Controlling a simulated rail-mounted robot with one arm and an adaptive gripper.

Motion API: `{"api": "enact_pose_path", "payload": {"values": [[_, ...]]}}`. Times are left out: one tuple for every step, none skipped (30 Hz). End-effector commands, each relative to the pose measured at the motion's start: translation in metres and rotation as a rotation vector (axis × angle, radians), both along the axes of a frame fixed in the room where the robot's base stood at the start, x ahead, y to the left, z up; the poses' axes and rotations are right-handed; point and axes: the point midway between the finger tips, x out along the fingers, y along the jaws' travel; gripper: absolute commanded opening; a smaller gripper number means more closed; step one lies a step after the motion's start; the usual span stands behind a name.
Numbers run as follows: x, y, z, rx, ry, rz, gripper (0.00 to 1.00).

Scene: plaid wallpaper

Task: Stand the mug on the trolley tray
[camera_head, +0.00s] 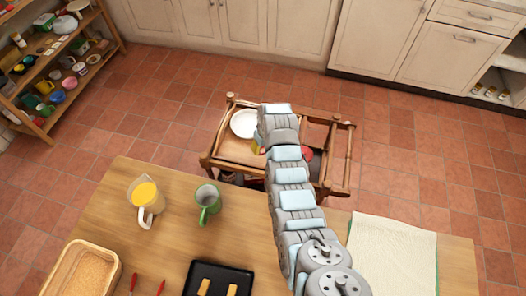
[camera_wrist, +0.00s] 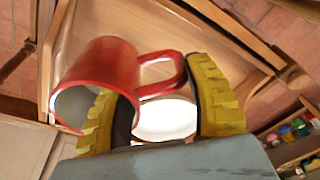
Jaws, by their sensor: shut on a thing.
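A red mug (camera_wrist: 105,72) is in my gripper (camera_wrist: 158,108) in the wrist view. Its handle lies between the yellow-padded fingers, and its open mouth faces the lower left of the picture, so it looks tilted. The wooden trolley tray (camera_head: 232,152) is beyond the table in the head view, and its wooden surface also shows behind the mug in the wrist view (camera_wrist: 210,62). My arm hides most of the gripper and mug in the head view. I cannot tell whether the mug touches the tray.
A white plate (camera_head: 244,123) lies on the trolley; it shows between the fingers in the wrist view (camera_wrist: 165,118). A red item (camera_head: 307,156) is right of my arm. The near table holds a jug (camera_head: 146,197), a green mug (camera_head: 208,199), a black tray (camera_head: 218,279) and a cloth (camera_head: 392,255).

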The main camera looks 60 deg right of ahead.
Motion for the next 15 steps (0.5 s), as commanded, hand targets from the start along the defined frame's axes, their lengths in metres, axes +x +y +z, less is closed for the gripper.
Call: {"api": "enact_pose_path", "payload": {"values": [[0.001, -0.001, 0.000, -0.001, 0.000, 0.000, 0.13], [0.001, -0.001, 0.000, -0.001, 0.000, 0.000, 0.13], [0.001, -0.001, -0.001, -0.001, 0.000, 0.000, 0.13], [0.002, -0.001, -0.002, 0.000, 0.000, 0.000, 0.13], [0.003, -0.001, -0.004, 0.001, 0.001, 0.000, 0.13], [0.003, -0.001, -0.006, 0.002, 0.001, 0.001, 0.13], [0.003, 0.000, -0.009, 0.004, 0.002, 0.000, 0.13], [0.003, 0.000, -0.013, 0.005, 0.004, 0.001, 0.13], [0.003, 0.000, -0.017, 0.005, 0.004, 0.001, 0.13], [0.003, -0.001, -0.020, 0.004, 0.002, 0.000, 0.13], [0.003, -0.001, -0.023, 0.002, 0.002, 0.000, 0.13], [0.003, -0.001, -0.027, 0.001, 0.002, 0.000, 0.13], [0.003, -0.001, -0.029, 0.002, 0.002, 0.000, 0.13], [0.003, 0.000, -0.032, 0.003, 0.003, 0.001, 0.13], [0.003, 0.000, -0.034, 0.003, 0.003, 0.001, 0.13]]}}
